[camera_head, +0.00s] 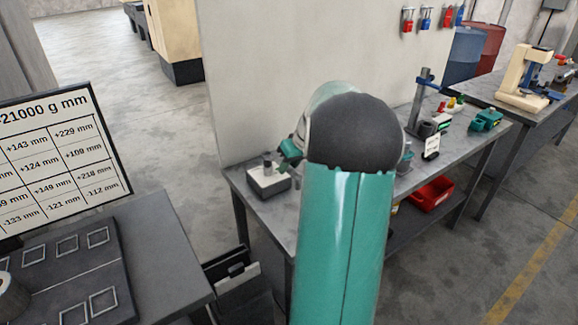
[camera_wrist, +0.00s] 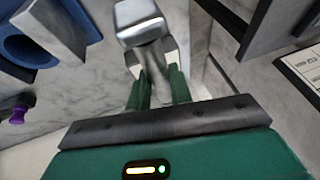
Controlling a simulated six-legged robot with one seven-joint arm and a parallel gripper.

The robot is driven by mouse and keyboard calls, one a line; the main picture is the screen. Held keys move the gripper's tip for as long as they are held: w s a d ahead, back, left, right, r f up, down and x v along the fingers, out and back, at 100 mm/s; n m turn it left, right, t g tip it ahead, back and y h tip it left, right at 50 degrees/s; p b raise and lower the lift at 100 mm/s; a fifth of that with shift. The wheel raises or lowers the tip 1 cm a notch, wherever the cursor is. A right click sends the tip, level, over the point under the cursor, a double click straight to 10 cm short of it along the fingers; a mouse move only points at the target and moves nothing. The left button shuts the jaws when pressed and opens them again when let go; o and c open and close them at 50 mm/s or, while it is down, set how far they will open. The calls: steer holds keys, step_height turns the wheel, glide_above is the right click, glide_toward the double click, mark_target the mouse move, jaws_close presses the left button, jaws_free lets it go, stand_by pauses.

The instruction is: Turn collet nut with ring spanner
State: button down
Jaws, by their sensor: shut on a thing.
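My gripper (camera_wrist: 158,84) has its two green fingers closed on a shiny metal piece, seemingly the ring spanner (camera_wrist: 146,48). The piece extends away from the fingers to a blocky, rounded end at the top of the wrist view. I cannot make out a ring there. In the head view, part of my gripper (camera_head: 289,152) shows left of my arm, above the near bench. A grey block with a short dark upright post (camera_head: 267,164), possibly the collet nut's holder, stands just below and left of it. Whether spanner and nut touch cannot be told.
The workbench (camera_head: 243,189) stands against a pale wall. A dark stand (camera_head: 420,100), a green tool (camera_head: 487,119) and a red bin (camera_head: 431,193) on the lower shelf lie to the right. A dark table (camera_head: 166,254) with a sign (camera_head: 60,150) stands left.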

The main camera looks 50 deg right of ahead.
steer(key=shift+f, duration=1.3)
stand_by(1.0)
stand_by(0.4)
steer(key=shift+w+a+m+h, duration=0.2)
steer(key=shift+a+m, duration=0.3)
steer(key=shift+w+a+m+h, duration=0.2)
steer(key=shift+a+m, duration=0.3)
steer(key=shift+w+a+m+h, duration=0.4)
steer(key=shift+w+a+m, duration=0.2)
steer(key=shift+a+m, duration=0.4)
